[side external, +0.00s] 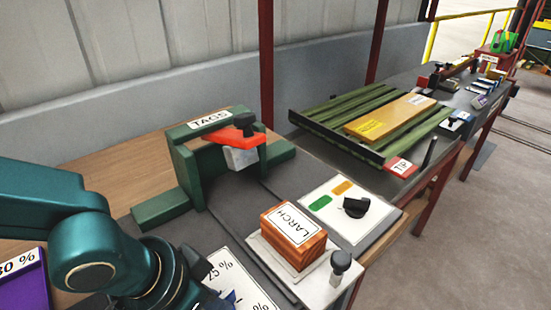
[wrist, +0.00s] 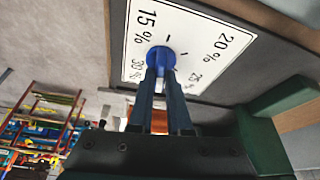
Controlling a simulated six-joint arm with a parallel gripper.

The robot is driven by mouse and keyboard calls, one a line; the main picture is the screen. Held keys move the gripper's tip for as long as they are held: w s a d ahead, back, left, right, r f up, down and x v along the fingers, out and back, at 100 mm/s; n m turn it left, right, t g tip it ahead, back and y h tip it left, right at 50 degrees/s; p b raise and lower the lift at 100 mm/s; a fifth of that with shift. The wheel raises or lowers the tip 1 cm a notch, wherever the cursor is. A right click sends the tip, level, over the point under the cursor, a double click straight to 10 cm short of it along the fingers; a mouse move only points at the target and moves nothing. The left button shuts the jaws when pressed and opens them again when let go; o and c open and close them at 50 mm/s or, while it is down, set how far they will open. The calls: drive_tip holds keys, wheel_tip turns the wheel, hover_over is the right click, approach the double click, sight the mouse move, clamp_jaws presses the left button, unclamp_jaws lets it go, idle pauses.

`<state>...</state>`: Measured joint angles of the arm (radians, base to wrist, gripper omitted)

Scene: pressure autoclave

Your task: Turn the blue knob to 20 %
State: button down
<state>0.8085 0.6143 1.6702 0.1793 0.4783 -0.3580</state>
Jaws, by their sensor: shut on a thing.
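The blue knob (wrist: 159,56) stands on a white dial plate (wrist: 196,32) in the wrist view. The plate carries printed marks for 15 %, 20 %, 25 % and 30 %. My gripper (wrist: 160,76) is shut on the knob, with one finger on each side. The fingers hide part of the knob, and I cannot tell which mark it points to. In the side external view the dial plate (side external: 248,283) shows at the bottom edge with a bit of blue on it, and my arm covers its left part.
A wooden block marked LARCH (side external: 293,234) sits on a pale base beside the dial. A white panel with a black knob (side external: 355,207) lies behind it. A green TAGS stand (side external: 180,180) with an orange clamp (side external: 232,137) stands behind the dial. A purple tray (side external: 22,285) is at far left.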

drive_tip(key=n, duration=0.2)
drive_tip(key=n+y, duration=0.1)
drive_tip(key=n, duration=0.1)
drive_tip(key=shift+d+t+y, duration=0.15)
drive_tip(key=shift+t+y, duration=0.15)
drive_tip(key=n+y, duration=0.1)
drive_tip(key=n, duration=0.4)
drive_tip(key=shift+d+y, duration=0.15)
drive_tip(key=shift+y, duration=0.25)
drive_tip(key=n+y, duration=0.1)
drive_tip(key=n, duration=0.2)
drive_tip(key=shift+d+n, duration=0.1)
drive_tip(key=shift+n, duration=0.2)
drive_tip(key=shift+n+g+y, duration=0.6)
drive_tip(key=shift+n, duration=1.6)
drive_tip(key=c, duration=0.9)
unclamp_jaws()
drive_tip(key=shift+o, duration=0.2)
drive_tip(key=shift+m, duration=0.4)
